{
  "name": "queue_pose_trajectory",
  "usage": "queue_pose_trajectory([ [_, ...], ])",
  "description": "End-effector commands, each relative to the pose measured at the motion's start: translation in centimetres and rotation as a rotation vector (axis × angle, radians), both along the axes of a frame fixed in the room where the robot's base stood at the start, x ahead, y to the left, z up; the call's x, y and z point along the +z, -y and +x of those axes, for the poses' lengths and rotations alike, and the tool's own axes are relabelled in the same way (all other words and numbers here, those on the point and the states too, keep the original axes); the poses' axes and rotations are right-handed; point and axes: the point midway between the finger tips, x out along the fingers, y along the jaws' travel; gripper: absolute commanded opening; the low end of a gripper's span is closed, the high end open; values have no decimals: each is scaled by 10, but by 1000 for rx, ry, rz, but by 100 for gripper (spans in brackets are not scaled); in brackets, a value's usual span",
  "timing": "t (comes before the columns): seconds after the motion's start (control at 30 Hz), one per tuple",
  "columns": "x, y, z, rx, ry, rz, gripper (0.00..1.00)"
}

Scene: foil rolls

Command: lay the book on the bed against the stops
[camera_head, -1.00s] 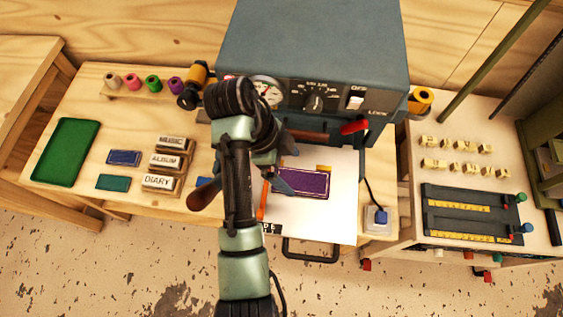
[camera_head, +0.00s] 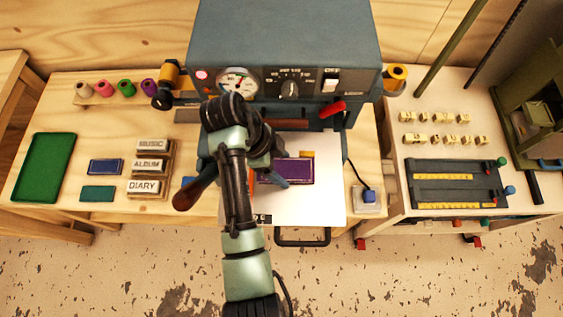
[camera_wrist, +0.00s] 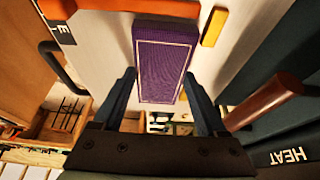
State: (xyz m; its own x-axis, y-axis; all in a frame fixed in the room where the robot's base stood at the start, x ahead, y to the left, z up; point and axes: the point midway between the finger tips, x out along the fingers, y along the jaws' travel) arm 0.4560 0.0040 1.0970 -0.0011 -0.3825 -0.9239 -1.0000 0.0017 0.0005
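The purple book (camera_head: 297,171) with a pale border line lies level at the white bed (camera_head: 323,200). In the wrist view the book (camera_wrist: 164,55) has its far end close to an orange stop bar (camera_wrist: 120,6). A small yellow stop (camera_wrist: 213,27) stands beside one long side, with a thin pale gap between. My gripper (camera_wrist: 160,74) has one blue finger at each long side of the book, the tips seeming to touch it. The arm hides the book's left end in the head view. Whether the book rests fully on the bed is hard to tell.
A blue-grey press (camera_head: 285,45) with dial and switch stands over the back of the bed. A red-tipped lever (camera_head: 332,109) is at its right. Lettered blocks (camera_head: 150,165), a green tray (camera_head: 45,165) and foil rolls (camera_head: 104,89) lie left. A dark rack (camera_head: 455,185) is right.

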Motion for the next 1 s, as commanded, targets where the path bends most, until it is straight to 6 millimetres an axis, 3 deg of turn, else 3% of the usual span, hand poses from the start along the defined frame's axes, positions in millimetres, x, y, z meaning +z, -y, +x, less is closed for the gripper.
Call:
queue_pose_trajectory([
  [0.03,0,0,0,0,1,0,48],
  [0.2,0,0,0,0,1,0,17],
  [0.23,0,0,0,0,1,0,76],
  [0.37,0,0,0,0,1,0,100],
  [0.77,10,-5,2,1,5,1,100],
  [0.87,25,-12,1,1,7,2,100],
  [1.0,63,-24,0,4,2,1,100],
])
